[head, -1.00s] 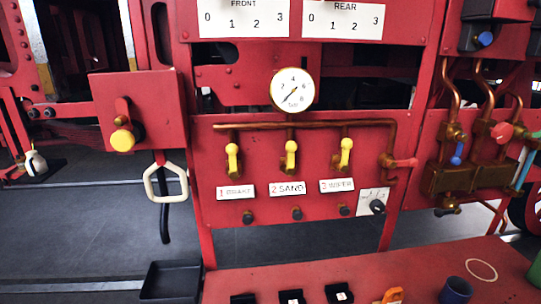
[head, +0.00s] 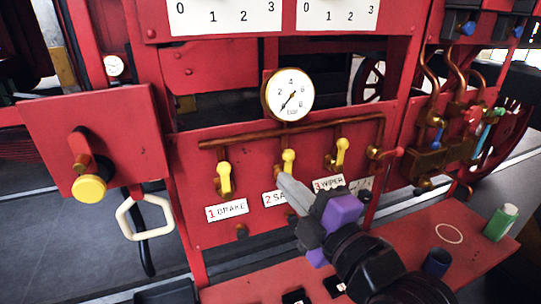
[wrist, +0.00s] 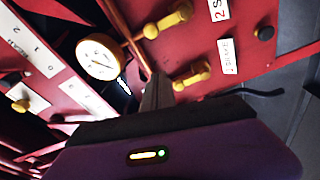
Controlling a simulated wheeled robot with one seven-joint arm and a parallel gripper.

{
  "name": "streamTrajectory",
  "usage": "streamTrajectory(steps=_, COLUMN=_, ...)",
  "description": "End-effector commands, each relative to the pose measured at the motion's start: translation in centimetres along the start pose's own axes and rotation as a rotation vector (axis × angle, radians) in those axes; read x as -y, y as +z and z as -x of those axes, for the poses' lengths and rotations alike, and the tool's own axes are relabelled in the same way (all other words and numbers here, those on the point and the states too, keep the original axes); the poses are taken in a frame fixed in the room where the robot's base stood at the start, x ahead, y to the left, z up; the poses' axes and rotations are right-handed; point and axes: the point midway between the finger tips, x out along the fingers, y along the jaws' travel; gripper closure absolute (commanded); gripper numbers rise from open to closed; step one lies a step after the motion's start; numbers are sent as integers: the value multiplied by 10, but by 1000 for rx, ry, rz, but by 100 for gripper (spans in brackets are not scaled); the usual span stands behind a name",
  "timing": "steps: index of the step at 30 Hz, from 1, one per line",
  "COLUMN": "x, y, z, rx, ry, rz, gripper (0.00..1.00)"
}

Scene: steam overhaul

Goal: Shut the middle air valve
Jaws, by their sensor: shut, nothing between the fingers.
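The middle air valve has a yellow handle (head: 288,158) on a copper fitting below the pipe, above the label "2 SAND". It stands roughly upright, like its neighbours. My gripper (head: 284,180) is shut and empty; its tip overlaps the lower part of this valve in the head view. Whether it touches cannot be told. In the wrist view, turned on its side, the shut fingers (wrist: 157,88) lie near two yellow handles: the middle one (wrist: 168,20) by the "2" label and the brake one (wrist: 192,75).
The brake valve (head: 224,178) is left of the middle valve and the wiper valve (head: 342,153) right. A pressure gauge (head: 289,95) sits above. A red bench (head: 415,240) below holds a green container (head: 501,222) and a dark cup (head: 437,263).

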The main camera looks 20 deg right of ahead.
Motion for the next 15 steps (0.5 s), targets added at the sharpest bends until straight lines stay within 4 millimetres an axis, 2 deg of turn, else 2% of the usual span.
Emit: streamTrajectory(steps=15, x=3, y=1, z=-1, rx=1, ry=-7, rz=43, gripper=100)
